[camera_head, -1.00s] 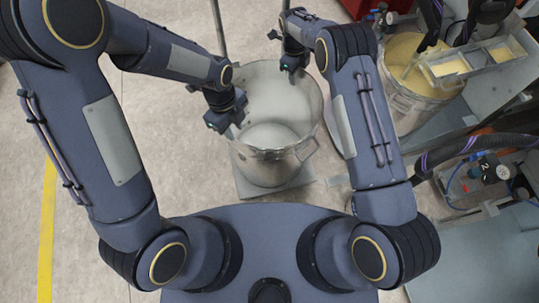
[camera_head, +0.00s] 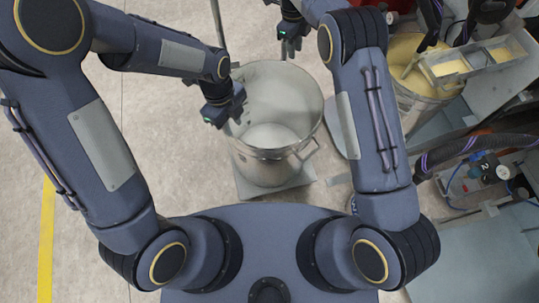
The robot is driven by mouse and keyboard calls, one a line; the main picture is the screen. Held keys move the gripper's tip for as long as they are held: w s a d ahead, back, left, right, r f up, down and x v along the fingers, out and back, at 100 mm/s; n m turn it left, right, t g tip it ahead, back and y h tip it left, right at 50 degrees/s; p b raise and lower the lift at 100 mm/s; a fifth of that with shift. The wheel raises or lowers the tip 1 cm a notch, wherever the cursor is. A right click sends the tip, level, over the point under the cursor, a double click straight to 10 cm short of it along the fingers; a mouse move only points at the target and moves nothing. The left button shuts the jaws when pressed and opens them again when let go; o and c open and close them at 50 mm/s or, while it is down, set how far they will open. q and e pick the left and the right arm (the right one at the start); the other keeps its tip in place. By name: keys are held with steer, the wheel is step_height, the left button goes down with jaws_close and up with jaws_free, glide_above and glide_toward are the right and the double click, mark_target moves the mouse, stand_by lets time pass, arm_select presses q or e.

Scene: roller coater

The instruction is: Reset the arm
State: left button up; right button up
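My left gripper (camera_head: 232,112) hangs over the left rim of a large open metal pot (camera_head: 262,155). I cannot tell whether it touches the rim, and the gap between its fingers is not clear. My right gripper (camera_head: 290,50) is just above the pot's far rim in the picture, apart from it, pointing down with two fingertips slightly apart and nothing visible between them. Both arms are bent, with their elbows raised beside my body.
The pot stands on a grey base plate (camera_head: 300,177) on the floor. A second pot with yellowish contents (camera_head: 405,48) and a metal tray (camera_head: 478,60) are at the upper right, with dark hoses and a worktop. The floor at left is clear apart from a yellow line (camera_head: 45,250).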

steer(key=shift+r, duration=0.1)
stand_by(0.5)
